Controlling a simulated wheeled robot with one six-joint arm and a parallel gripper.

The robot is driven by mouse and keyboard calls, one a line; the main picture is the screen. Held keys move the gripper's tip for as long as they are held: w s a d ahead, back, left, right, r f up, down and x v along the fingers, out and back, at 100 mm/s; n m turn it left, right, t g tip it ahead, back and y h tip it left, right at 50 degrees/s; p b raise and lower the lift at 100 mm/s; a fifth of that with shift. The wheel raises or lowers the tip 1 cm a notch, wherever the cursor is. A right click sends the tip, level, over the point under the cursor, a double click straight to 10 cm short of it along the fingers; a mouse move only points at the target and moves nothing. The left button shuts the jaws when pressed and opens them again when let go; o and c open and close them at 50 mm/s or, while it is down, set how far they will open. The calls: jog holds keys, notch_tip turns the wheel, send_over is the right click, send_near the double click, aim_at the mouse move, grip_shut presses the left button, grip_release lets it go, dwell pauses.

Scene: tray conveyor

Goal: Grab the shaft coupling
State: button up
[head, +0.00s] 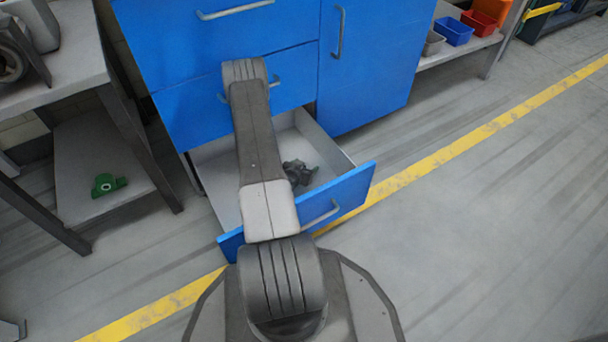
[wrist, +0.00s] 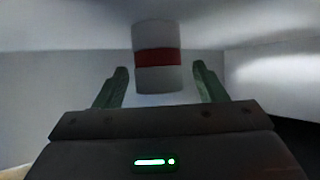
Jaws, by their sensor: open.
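The shaft coupling (wrist: 158,80) is a pale grey cylinder with a red band around its middle. In the wrist view it appears between the two green fingers of my gripper (wrist: 160,67), with a visible gap on each side. The gripper is open and holds nothing. How far the coupling lies beyond the fingertips is hard to tell. In the head view my arm reaches down over the open drawer (head: 335,157), and a dark part that looks like my gripper (head: 298,172) is inside it. The coupling cannot be seen there, hidden by my arm or the drawer.
The drawer's pale walls surround the gripper. A blue cabinet (head: 370,60) stands behind. A workbench (head: 50,60) is at left, with a green part (head: 108,184) on its lower shelf. Small bins (head: 453,32) sit at upper right. The floor at right is clear.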

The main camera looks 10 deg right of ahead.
jog(key=shift+w+d+f, duration=0.3)
jog(key=shift+w+d, duration=0.05)
jog(key=shift+w, duration=0.15)
jog(key=c, duration=1.2)
